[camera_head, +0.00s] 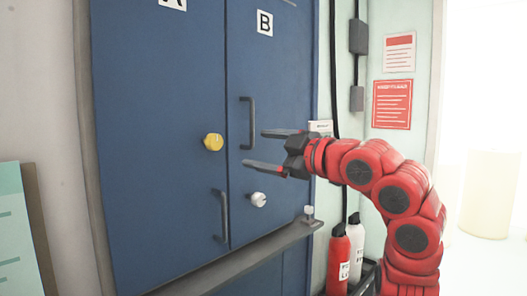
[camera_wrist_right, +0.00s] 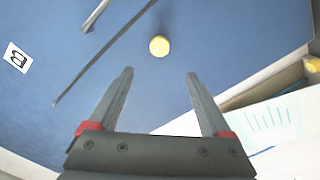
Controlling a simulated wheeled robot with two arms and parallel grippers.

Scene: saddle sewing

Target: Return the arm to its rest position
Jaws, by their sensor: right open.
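My right gripper (camera_head: 265,149) is open and empty, in front of the blue door marked B (camera_head: 285,90) in the head view. Its two fingers point left and are apart. In the right wrist view the open fingers (camera_wrist_right: 158,85) have nothing between them. My red right arm comes in from the lower right. My left gripper is not in view.
Blue cabinet door A (camera_head: 160,100) carries a yellow knob (camera_head: 213,142), also in the right wrist view (camera_wrist_right: 159,46). A white knob (camera_head: 258,199) and dark handle (camera_head: 247,122) are on door B. A ledge (camera_head: 240,262) runs below. A red bottle (camera_head: 338,262) stands near my arm.

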